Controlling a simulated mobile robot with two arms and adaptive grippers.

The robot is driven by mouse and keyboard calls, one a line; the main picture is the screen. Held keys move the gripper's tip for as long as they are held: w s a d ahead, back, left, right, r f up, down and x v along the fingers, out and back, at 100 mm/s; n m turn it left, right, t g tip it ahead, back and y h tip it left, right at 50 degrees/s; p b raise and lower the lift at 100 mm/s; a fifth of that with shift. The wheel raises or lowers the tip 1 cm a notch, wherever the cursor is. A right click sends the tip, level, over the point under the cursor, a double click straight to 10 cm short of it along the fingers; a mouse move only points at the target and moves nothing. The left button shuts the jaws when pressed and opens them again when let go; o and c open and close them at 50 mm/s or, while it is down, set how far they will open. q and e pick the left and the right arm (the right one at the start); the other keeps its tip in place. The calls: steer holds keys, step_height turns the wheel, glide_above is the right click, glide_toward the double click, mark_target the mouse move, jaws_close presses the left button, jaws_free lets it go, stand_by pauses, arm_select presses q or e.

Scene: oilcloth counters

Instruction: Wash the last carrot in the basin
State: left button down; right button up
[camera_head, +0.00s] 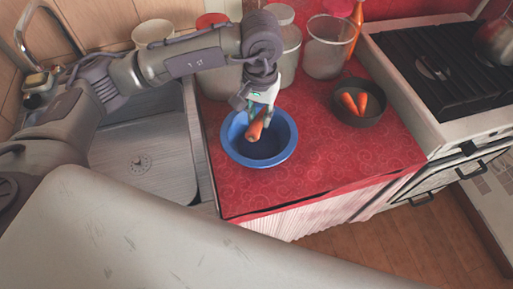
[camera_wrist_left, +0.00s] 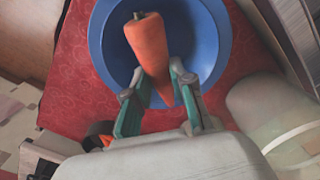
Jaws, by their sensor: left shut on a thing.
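My left gripper (camera_head: 263,108) is shut on an orange carrot (camera_head: 255,128), which also shows between the fingers in the left wrist view (camera_wrist_left: 150,50). The carrot is tilted and is over or inside the blue basin (camera_head: 286,145); whether it touches the bottom I cannot tell. The basin stands on the red patterned counter and surrounds the carrot in the left wrist view (camera_wrist_left: 215,30). Two more carrots (camera_head: 356,103) lie in a dark round pan (camera_head: 372,118) to the right. My right gripper does not show.
A metal sink (camera_head: 135,150) lies left of the counter. Canisters and a clear container (camera_head: 326,50) stand behind the basin. A stove (camera_head: 440,65) is at the right. The red counter (camera_head: 350,160) is clear right of the basin and in front of the pan.

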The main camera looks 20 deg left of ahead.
mark_target(259, 118)
arm_select(q)
steer(key=shift+r+p, duration=0.5)
steer(key=shift+r, duration=1.5)
